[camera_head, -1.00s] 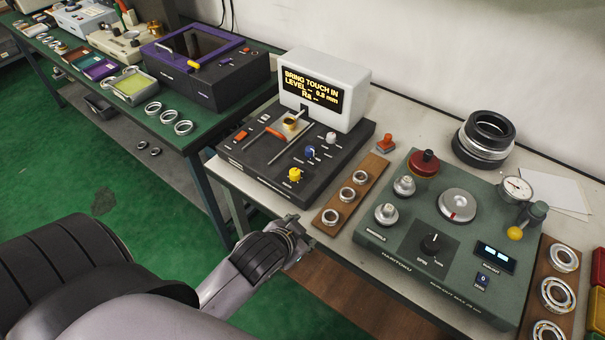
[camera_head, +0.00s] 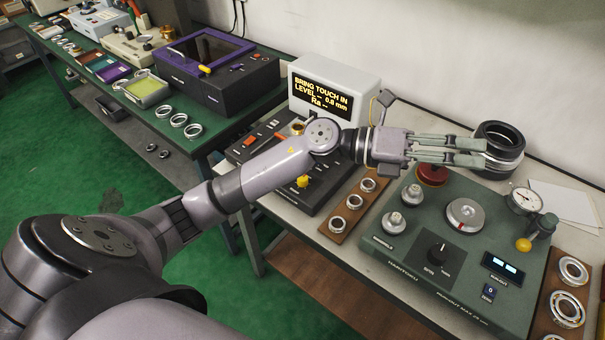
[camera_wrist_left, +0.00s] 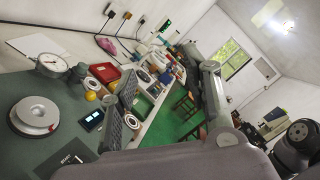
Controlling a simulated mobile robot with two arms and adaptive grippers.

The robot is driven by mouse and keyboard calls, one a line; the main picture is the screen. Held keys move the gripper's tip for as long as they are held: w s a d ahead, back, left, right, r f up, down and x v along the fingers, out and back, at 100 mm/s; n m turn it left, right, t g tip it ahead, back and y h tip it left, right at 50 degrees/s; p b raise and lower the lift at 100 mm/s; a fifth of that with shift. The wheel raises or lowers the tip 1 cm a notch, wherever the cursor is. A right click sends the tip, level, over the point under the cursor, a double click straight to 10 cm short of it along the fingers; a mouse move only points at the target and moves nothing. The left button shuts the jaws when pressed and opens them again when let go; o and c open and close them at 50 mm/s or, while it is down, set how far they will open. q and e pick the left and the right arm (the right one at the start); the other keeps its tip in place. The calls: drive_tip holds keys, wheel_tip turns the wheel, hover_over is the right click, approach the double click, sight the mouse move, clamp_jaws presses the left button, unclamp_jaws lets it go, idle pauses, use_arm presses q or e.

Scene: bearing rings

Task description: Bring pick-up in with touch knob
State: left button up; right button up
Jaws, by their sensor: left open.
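The dark roughness tester (camera_head: 240,150) stands at the left of the pale bench. Its white display box (camera_head: 372,77) reads "BRING TOUCH IN LEVEL -- 0.8 mm Ra --". The brass pick-up part (camera_head: 297,128) shows just behind my forearm. A yellow knob (camera_head: 303,182) shows below the arm; my arm hides the tester's other knobs, and I cannot read their labels. My left gripper (camera_head: 482,152) is open and empty, right of the tester, above the back of the green instrument. Its fingers also show in the left wrist view (camera_wrist_left: 122,88). My right gripper is not in view.
The green runout instrument (camera_head: 400,247) has a red knob, round metal parts and a dial gauge (camera_head: 525,200). Black and silver rings (camera_head: 499,147) are stacked behind it. A wooden strip (camera_head: 340,229) with bearing rings lies between the instruments. A purple-framed machine (camera_head: 255,87) stands left.

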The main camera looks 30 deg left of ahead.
use_arm(q)
wheel_tip(320, 180, down, 6)
drive_tip(key=a+r+m+g+y, duration=0.1)
drive_tip(key=a+m+g+y, duration=0.2)
drive_tip(key=m+y, duration=0.15)
drive_tip(key=g+y, duration=0.3)
drive_tip(key=y, duration=1.1)
approach(303, 180)
drive_tip(key=f, duration=0.9)
drive_tip(key=shift+w+a, duration=0.15)
drive_tip(key=shift+a, duration=0.1)
drive_tip(key=shift+c, duration=0.3)
clamp_jaws()
